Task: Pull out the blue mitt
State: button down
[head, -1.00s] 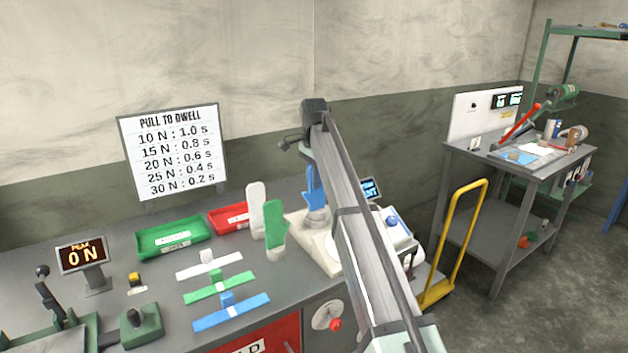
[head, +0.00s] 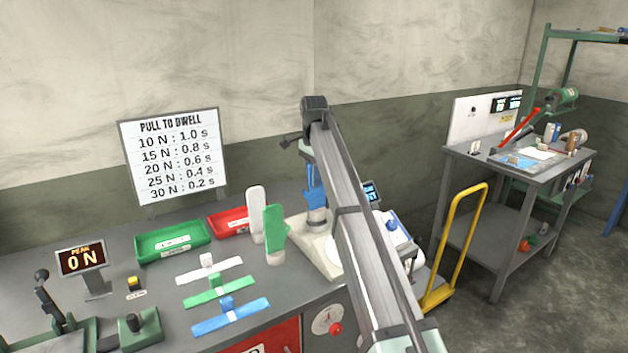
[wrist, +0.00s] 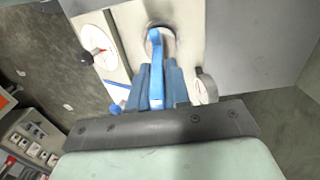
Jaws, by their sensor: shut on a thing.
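The blue mitt (head: 316,197) stands upright on a pale base (head: 308,236) near the back right of the bench, partly hidden by my arm in the head view. In the wrist view the blue mitt (wrist: 155,48) runs between the two dark blue fingers of my gripper (wrist: 158,80), which is shut on it. The mitt's far end meets a round metal collar on the base.
A white mitt (head: 256,212) and a green mitt (head: 274,232) stand just left of the base. Green (head: 150,256) and red (head: 219,233) trays lie behind. White, green and blue strips lie in front. A yellow-handled cart (head: 453,240) stands right of the bench.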

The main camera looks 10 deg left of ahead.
jog(key=shift+r, duration=1.05)
